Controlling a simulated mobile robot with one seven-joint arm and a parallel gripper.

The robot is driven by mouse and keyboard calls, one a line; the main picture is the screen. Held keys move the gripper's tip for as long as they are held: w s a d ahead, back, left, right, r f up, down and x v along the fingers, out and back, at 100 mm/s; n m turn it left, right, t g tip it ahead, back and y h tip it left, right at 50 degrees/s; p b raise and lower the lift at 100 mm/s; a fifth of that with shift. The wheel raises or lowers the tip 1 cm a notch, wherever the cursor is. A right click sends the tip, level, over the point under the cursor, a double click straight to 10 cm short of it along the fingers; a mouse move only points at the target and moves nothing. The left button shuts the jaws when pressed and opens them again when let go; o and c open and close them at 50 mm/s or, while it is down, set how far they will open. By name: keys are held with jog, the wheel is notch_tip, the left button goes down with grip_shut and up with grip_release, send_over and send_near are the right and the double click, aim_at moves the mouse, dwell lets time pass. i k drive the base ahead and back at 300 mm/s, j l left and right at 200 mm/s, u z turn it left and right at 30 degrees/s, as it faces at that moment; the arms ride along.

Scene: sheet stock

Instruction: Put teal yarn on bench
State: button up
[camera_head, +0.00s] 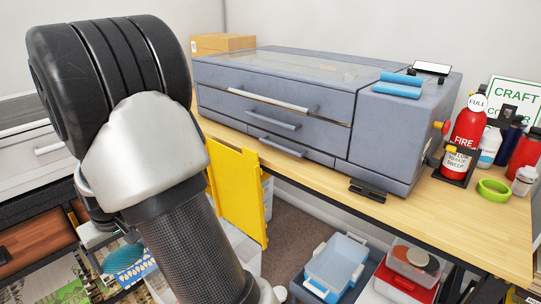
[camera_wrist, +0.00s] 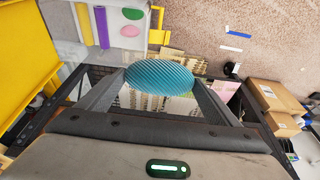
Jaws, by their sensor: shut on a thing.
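The teal yarn (camera_wrist: 158,75) is a ribbed, rounded ball between the two fingers of my gripper (camera_wrist: 160,84) in the wrist view. My gripper is shut on it. In the head view a teal patch, likely the yarn (camera_head: 128,257), shows low at the left beside my arm, and most of my gripper is hidden there. The bench (camera_head: 440,217) has a light wooden top and stands at the right, apart from the yarn.
A large grey machine (camera_head: 270,95) covers much of the bench. A red extinguisher (camera_head: 467,128), bottles and a green ring (camera_head: 494,189) stand at its right end. The front strip holds a small black object (camera_head: 367,190). A yellow panel (camera_head: 237,190) and bins (camera_head: 338,262) are below.

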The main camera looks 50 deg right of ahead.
aim_at(472, 212)
jog(key=k+j+z, duration=0.2)
jog(key=z, duration=0.15)
jog(key=k+j+z, duration=0.3)
jog(key=i+l+z, duration=0.1)
jog(key=z, duration=1.45)
